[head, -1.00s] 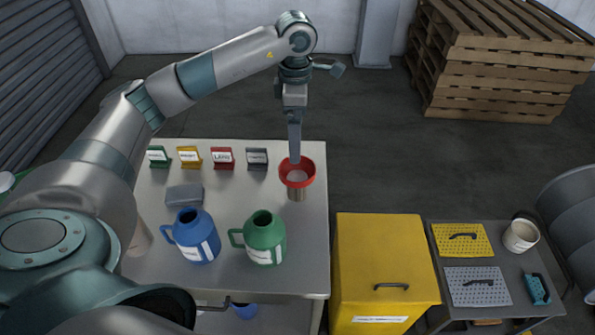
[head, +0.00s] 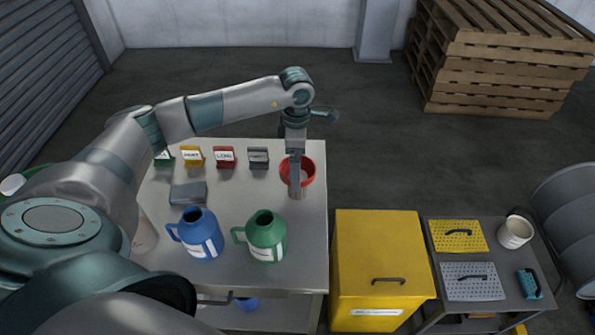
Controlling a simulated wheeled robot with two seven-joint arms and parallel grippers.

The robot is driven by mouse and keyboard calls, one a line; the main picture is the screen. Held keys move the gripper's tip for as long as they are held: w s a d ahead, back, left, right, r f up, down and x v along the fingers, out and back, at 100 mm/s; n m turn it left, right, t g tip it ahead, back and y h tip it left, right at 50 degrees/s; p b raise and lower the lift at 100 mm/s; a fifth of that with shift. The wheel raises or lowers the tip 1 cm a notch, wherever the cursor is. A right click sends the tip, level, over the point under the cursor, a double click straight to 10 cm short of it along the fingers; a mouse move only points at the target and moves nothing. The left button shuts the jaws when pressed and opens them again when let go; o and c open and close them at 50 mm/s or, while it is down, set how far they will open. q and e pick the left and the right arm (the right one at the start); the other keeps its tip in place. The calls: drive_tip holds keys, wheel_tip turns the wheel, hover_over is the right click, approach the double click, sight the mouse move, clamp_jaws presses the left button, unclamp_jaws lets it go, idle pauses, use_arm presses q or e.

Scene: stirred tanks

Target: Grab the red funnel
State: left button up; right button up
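The red funnel (head: 311,171) sits upright at the right edge of the steel table (head: 233,276), its wide red rim facing up, on a metallic cylindrical stand or spout that is partly hidden. My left gripper (head: 295,184) points down from above, and its finger overlaps the left part of the funnel's rim in the picture. Only one edge of the gripper shows, so I cannot tell how far apart the fingers are or whether they touch the rim. My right gripper is not in view.
A blue jug (head: 200,237) and a green jug (head: 268,238) stand at the table's front. Small label stands (head: 224,157) line the back, with a grey block (head: 188,194) before them. A yellow cabinet (head: 374,252) and a low cart (head: 513,272) stand to the right.

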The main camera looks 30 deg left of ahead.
sight(308, 168)
use_arm(q)
drive_tip(key=shift+f, duration=0.95)
drive_tip(key=shift+w+f+p, duration=0.2)
drive_tip(key=shift+f+p, duration=0.55)
drive_tip(key=shift+p, duration=0.3)
wheel_tip(308, 168, down, 3)
drive_tip(key=shift+w+p, duration=0.15)
drive_tip(key=shift+p, duration=0.5)
drive_tip(key=shift+a+f, duration=0.1)
drive_tip(key=shift+f, duration=0.25)
drive_tip(key=shift+c, duration=0.2)
drive_tip(key=c, duration=1.1)
